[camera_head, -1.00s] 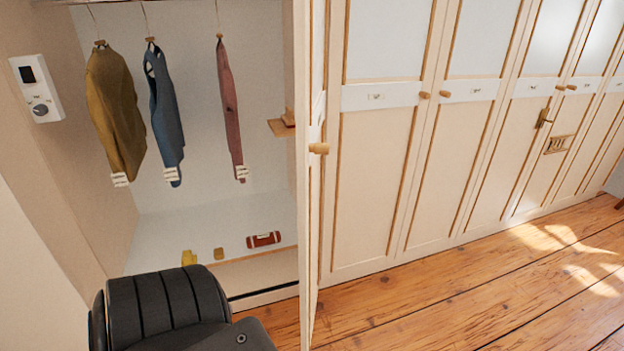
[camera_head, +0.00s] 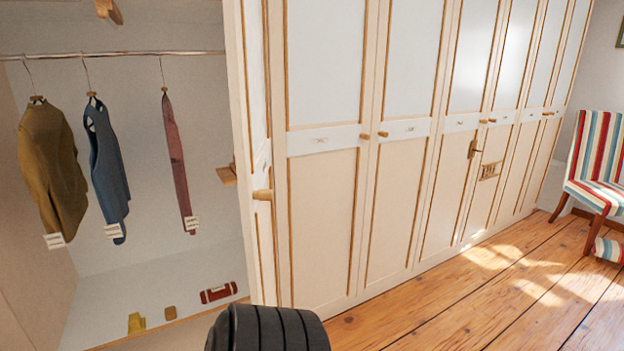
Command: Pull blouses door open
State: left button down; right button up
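A cream wardrobe door with timber trim (camera_head: 240,95) stands open, seen nearly edge-on, with a round wooden knob (camera_head: 263,195). Behind it on the left, an open wardrobe bay (camera_head: 200,80) shows a mustard garment (camera_head: 48,165), a blue garment (camera_head: 106,165) and a narrow reddish garment (camera_head: 176,160) on a rail. To the right runs a row of closed doors with small labels (camera_head: 322,140), too small to read. Two wooden knobs (camera_head: 365,136) sit close together on neighbouring doors. Neither gripper is in view. A black ribbed part of mine shows at the bottom centre.
A brass lever handle (camera_head: 474,148) and a small wooden panel (camera_head: 490,171) are on doors further right. A striped chair (camera_head: 598,160) stands at the far right. The plank floor (camera_head: 480,300) before the closed doors is clear. A red rolled item (camera_head: 218,292) lies in the bay.

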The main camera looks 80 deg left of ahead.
aim_at(244, 25)
jog(key=z, duration=0.55)
jog(key=k, duration=0.75)
jog(key=u, duration=1.6)
